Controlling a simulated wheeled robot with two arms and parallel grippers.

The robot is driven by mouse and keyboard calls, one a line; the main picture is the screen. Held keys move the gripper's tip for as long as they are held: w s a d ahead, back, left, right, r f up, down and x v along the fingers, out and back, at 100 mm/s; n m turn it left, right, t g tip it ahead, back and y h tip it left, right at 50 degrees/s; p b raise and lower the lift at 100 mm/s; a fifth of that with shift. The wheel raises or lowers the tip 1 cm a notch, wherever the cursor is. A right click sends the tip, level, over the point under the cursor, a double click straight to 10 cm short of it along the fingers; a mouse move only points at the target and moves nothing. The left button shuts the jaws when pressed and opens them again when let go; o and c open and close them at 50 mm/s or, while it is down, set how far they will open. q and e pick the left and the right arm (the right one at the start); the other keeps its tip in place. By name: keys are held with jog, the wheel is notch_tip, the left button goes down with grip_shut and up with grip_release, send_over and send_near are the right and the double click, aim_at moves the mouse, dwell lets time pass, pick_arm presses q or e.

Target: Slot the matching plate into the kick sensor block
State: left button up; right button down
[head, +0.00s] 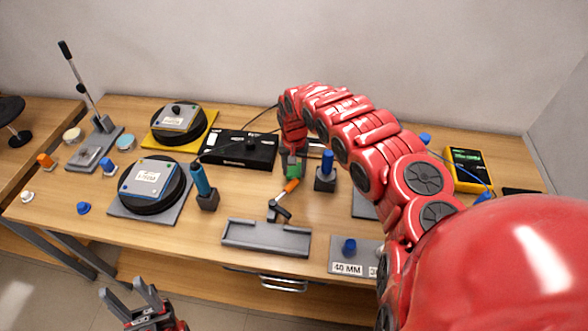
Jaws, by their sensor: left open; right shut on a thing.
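My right gripper (291,160), on the red arm, is shut on a small green piece (293,169) above the middle of the table. The arm hides part of the grip. The green piece is close to the orange handle (291,186) of a clamp on a grey tray-like fixture (265,238). A grey block (338,269) marked 40 MM with a blue knob stands at the front, partly hidden by my arm. I cannot tell which thing is the kick sensor block. My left gripper (125,290) is open and empty below the table's front edge.
Two round black pads with labelled plates, the front one (152,200) and the back one (180,132), sit at the left. A black box (238,148), a blue-handled tool (203,185), a lever press (95,145) and a yellow meter (468,168) stand around.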

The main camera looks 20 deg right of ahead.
jog(key=shift+f, duration=0.3)
jog(key=shift+f, duration=0.1)
jog(key=shift+c, duration=1.1)
grip_release()
